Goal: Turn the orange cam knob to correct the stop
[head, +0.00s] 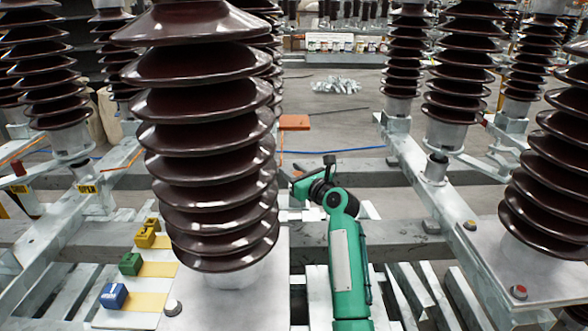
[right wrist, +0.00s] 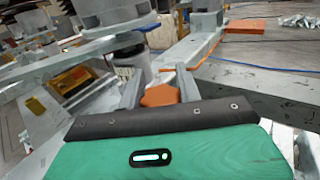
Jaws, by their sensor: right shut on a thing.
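The orange cam knob (right wrist: 159,96) shows in the right wrist view, between the two grey fingers of my right gripper (right wrist: 157,88). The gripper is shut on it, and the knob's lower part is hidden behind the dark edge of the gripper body. In the head view my green right arm reaches forward, and its gripper (head: 290,181) is beside the large brown insulator, which partly hides it. The knob cannot be made out there. The stop cannot be clearly picked out. My left gripper is in neither view.
Large ribbed brown insulators (head: 205,130) stand close on the left and right. Blue (head: 114,296), green (head: 131,263) and yellow (head: 146,239) blocks sit at lower left. An orange plate (head: 294,122) lies beyond the gripper. Grey steel beams (head: 420,177) surround the arm.

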